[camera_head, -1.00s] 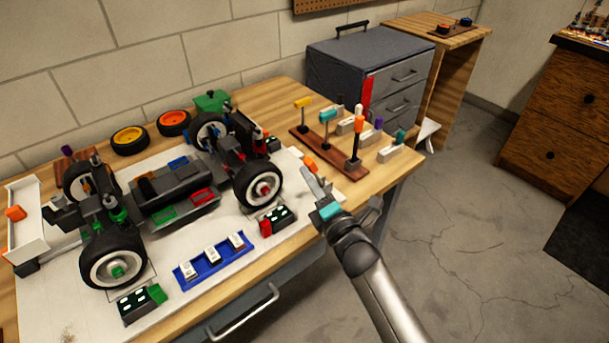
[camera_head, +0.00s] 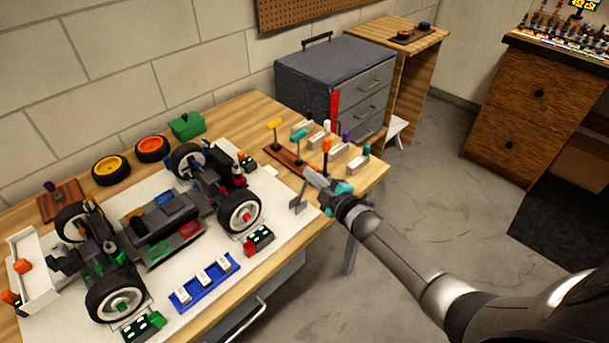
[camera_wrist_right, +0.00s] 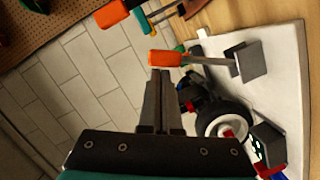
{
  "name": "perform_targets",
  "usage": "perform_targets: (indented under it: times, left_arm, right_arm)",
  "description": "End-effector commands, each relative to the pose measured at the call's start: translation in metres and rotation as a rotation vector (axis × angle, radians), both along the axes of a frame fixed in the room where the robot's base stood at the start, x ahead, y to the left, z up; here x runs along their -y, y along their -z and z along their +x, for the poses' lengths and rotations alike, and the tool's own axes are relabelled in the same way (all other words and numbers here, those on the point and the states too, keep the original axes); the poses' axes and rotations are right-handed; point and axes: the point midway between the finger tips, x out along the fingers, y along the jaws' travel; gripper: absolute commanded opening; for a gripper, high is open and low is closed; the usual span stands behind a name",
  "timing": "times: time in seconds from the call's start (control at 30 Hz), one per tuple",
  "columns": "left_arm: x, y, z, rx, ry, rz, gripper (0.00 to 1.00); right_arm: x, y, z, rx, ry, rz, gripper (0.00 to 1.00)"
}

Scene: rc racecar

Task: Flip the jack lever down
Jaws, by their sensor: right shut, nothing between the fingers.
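The jack (camera_head: 297,208) stands at the right edge of the white mat as a small grey block. In the right wrist view its grey block (camera_wrist_right: 248,61) carries a thin rod ending in an orange lever handle (camera_wrist_right: 170,58). My left gripper is not in view.
The RC car (camera_head: 160,225) stands on the white mat (camera_head: 285,190), left of the jack. A rack of coloured-handled tools (camera_head: 290,158) stands behind my right gripper. A blue tray (camera_head: 205,282) and a red-and-black box (camera_head: 259,240) lie in front of the car.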

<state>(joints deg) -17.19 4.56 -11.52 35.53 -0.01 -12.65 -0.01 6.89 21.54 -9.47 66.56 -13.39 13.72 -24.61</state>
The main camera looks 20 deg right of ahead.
Motion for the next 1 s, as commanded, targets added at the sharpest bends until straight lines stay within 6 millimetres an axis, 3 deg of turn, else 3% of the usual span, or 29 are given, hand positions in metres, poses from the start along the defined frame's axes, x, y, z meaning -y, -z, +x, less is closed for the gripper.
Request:
perform_targets:
  times: [0.4, 1.0]
  left_arm:
    - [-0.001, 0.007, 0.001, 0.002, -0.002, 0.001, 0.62]
    - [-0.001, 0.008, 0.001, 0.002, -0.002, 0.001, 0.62]
  right_arm:
    - [0.018, 0.008, 0.006, -0.026, 0.001, 0.072, 0.00]
    - [0.020, 0.008, 0.007, -0.026, 0.001, 0.071, 0.00]
